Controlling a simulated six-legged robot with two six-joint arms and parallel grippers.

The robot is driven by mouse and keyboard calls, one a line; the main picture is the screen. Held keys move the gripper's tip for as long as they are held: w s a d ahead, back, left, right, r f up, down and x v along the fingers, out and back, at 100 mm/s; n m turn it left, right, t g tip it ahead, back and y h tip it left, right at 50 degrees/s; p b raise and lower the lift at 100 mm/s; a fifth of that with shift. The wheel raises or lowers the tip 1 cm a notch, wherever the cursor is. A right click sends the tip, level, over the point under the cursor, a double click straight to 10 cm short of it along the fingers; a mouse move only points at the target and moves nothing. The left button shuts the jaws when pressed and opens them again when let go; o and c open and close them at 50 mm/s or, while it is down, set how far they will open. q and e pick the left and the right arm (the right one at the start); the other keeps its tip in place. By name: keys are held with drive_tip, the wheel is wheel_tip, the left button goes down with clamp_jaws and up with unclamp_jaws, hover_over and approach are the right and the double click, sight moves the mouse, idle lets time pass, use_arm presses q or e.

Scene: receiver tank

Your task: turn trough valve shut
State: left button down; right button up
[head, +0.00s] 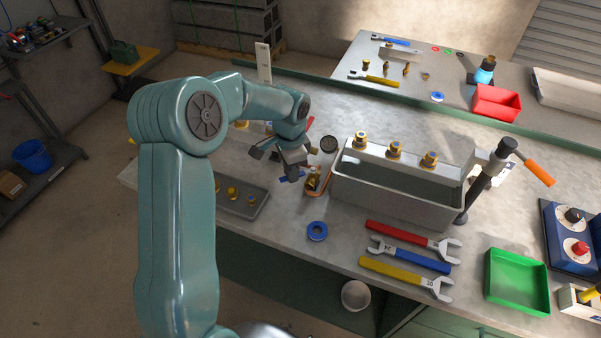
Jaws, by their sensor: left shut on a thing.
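The grey metal trough (385,205) stands on the bench, with several brass fittings along its back ledge. At its left end is a small brass valve (313,181), with a blue lever (291,178) reaching left from it. My left gripper (294,168) points down at the lever and is shut on it; the fingertips partly hide the lever. How far the lever is turned is hard to tell at this size. My right gripper is not in view.
Red, blue and yellow wrenches (405,280) lie in front of the trough, beside a blue tape roll (317,231). A grey tray (257,207) with brass parts lies left. A green tray (517,281) is at right.

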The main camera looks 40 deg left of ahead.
use_arm(q)
drive_tip(key=m, duration=0.1)
drive_tip(key=w+a+m, duration=0.1)
drive_tip(key=m, duration=0.1)
drive_tip(key=a+m+p, duration=0.1)
drive_tip(key=shift+w+a+r+m, duration=0.1)
drive_tip(key=shift+w+r+m, duration=0.1)
drive_tip(key=shift+w+m, duration=0.1)
drive_tip(key=shift+w+a+m+p, duration=0.3)
drive_tip(key=shift+w+m, duration=0.25)
drive_tip(key=shift+m, duration=0.55)
drive_tip(key=shift+w+a+m+p, duration=0.25)
drive_tip(key=shift+w+m, duration=0.3)
drive_tip(key=shift+m, duration=0.55)
drive_tip(key=c, duration=1.1)
unclamp_jaws()
drive_tip(key=shift+o, duration=0.2)
wheel_tip(320, 180, up, 16)
drive_tip(key=b, duration=0.1)
drive_tip(key=shift+r, duration=0.15)
drive_tip(key=shift+s, duration=0.2)
